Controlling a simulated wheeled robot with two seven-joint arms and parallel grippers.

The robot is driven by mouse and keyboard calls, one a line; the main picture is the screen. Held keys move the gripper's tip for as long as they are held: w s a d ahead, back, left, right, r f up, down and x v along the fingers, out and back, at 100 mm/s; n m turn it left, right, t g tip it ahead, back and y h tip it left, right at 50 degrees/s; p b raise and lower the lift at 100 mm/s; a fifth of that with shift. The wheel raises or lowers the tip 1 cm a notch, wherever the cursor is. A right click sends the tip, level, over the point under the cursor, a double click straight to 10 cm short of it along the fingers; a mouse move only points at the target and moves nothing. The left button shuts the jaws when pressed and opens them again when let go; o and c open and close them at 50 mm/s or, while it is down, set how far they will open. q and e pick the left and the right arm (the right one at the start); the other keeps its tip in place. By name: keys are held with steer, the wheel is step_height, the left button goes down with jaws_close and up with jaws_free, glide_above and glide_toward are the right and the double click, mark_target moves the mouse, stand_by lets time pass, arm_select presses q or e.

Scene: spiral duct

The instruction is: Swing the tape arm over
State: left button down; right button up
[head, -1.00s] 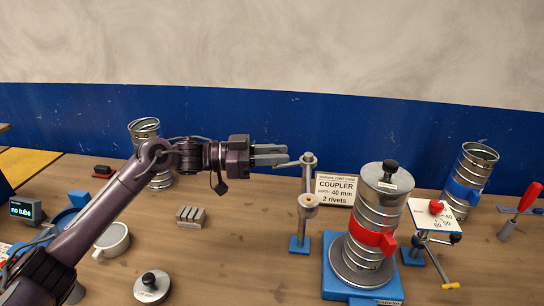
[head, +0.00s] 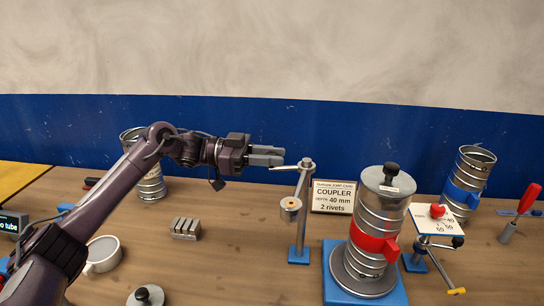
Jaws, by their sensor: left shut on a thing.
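The tape arm (head: 291,168) is a thin grey bar at the top of an upright post (head: 301,228) on a small blue base (head: 299,256). It points left from the post. A tan tape roll (head: 290,205) hangs low at the left side of the post. My left gripper (head: 268,157) comes in from the left and is shut on the outer end of the tape arm; its fingers hide the exact contact. The duct stack (head: 378,220) with a red band stands on a blue base plate (head: 337,285) to the right. My right gripper is not in view.
A coupler card (head: 333,197) stands behind the post. A stand with a white plate (head: 433,221), a blue-banded duct (head: 469,175) and a red-handled tool (head: 525,200) are at right. Grey blocks (head: 185,228), a cup (head: 104,254) and another duct (head: 152,187) are at left.

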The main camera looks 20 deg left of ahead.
arm_select(q)
steer(key=c, duration=1.2)
jaws_free()
steer(key=shift+c, duration=0.2)
steer(key=shift+o, duration=0.2)
steer(key=shift+w, duration=0.1)
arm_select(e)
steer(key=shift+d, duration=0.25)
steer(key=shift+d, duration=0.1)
arm_select(q)
steer(key=shift+a, duration=0.15)
steer(key=b+v, duration=0.3)
steer(key=v, duration=0.4)
steer(key=shift+a, duration=0.25)
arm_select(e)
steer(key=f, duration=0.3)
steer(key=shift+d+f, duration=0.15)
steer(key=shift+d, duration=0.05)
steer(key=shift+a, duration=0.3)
